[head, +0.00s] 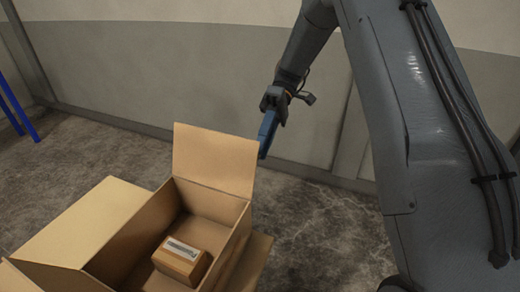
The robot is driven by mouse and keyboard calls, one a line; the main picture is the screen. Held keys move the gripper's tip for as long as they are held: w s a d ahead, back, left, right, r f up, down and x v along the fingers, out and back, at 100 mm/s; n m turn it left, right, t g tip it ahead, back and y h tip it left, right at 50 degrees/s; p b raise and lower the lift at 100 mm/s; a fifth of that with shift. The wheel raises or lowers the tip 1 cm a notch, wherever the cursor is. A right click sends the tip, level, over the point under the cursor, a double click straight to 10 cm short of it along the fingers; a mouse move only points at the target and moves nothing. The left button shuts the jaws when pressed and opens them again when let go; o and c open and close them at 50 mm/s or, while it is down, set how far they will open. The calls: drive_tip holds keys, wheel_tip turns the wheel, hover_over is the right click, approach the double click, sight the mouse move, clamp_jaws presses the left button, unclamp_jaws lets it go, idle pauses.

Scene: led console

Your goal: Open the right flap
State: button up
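An open cardboard box (218,241) stands on the floor at the lower left, cut off by the bottom edge. Its right flap (252,264) is folded outward and slopes down outside the right wall. Its far flap (214,160) stands nearly upright. Its left flap (85,222) is folded outward. Part of a near flap (14,279) shows at the lower left. My gripper (265,148), with blue fingers pointing down, is at the right edge of the far flap; whether it touches is unclear. The fingers are seen nearly edge-on, so their gap is hidden.
A small cardboard carton (182,261) with a label lies inside the box. A grey and cream wall (170,75) runs behind. Blue legs (17,108) stand at the far left. The floor (325,225) right of the box is clear. My arm fills the right side.

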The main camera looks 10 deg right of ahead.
drive_tip(key=w, duration=0.1)
drive_tip(key=w+d+b, duration=0.1)
drive_tip(key=w, duration=0.1)
drive_tip(key=shift+w+d+b, duration=0.2)
drive_tip(key=shift+d+b, duration=0.1)
drive_tip(key=shift+d, duration=0.1)
drive_tip(key=shift+r, duration=0.1)
idle(0.5)
drive_tip(key=p+v, duration=0.4)
drive_tip(key=v, duration=0.2)
drive_tip(key=shift+w+r+p, duration=0.2)
drive_tip(key=shift+r+p, duration=0.15)
drive_tip(key=shift+p, duration=0.05)
drive_tip(key=p, duration=0.2)
drive_tip(key=shift+w+d+r+p, duration=0.1)
drive_tip(key=shift+w+p, duration=0.1)
drive_tip(key=shift+p, duration=0.15)
drive_tip(key=p, duration=0.5)
drive_tip(key=shift+w+d, duration=0.2)
drive_tip(key=shift+w, duration=0.05)
